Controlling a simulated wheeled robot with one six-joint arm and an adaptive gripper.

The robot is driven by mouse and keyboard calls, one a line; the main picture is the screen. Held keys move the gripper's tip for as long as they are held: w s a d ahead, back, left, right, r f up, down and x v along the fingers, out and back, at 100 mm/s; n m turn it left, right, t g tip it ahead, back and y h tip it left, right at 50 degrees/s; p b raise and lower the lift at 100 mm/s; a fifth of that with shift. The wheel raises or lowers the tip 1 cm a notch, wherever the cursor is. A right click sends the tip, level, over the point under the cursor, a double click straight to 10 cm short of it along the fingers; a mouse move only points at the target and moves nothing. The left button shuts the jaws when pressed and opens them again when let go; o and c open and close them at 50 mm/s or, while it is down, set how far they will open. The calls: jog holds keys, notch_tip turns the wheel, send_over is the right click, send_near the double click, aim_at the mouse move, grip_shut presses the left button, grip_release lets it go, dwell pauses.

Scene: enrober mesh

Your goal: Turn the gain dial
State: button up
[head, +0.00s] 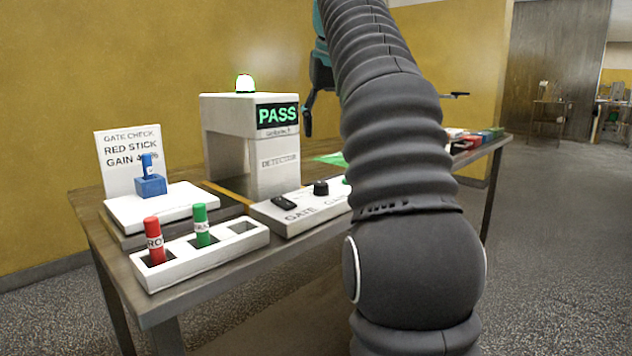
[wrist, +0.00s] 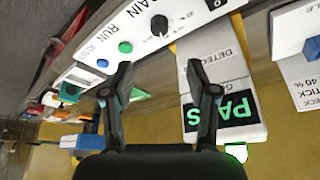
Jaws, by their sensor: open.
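The gain dial is a black round knob (wrist: 160,25) on a white panel (wrist: 133,17), beside the partly visible lettering "AIN" in the wrist view. It also shows in the head view (head: 321,188), just left of my arm. Its pointer setting is too small to read. My gripper (wrist: 158,68) is open and empty, its two fingers apart. The knob lies beyond the fingertips, roughly between them in the picture, and looks untouched. In the head view my arm hides most of the gripper and the panel's right part.
A white detector arch (head: 262,148) with a lit "PASS" display stands behind the panel. A sign (head: 131,160) reads "RED STICK". A white rack (head: 202,259) holds red and green sticks. A blue block with a stick (head: 151,184) sits left. Green (wrist: 125,47) and blue (wrist: 102,62) buttons neighbour the knob.

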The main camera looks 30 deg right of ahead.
aim_at(321, 184)
jog(key=b+x, duration=0.5)
jog(key=x, duration=0.8)
jog(key=shift+w+d+f+b, duration=0.1)
jog(key=shift+w+f+b, duration=0.15)
jog(key=shift+b, duration=0.15)
grip_shut()
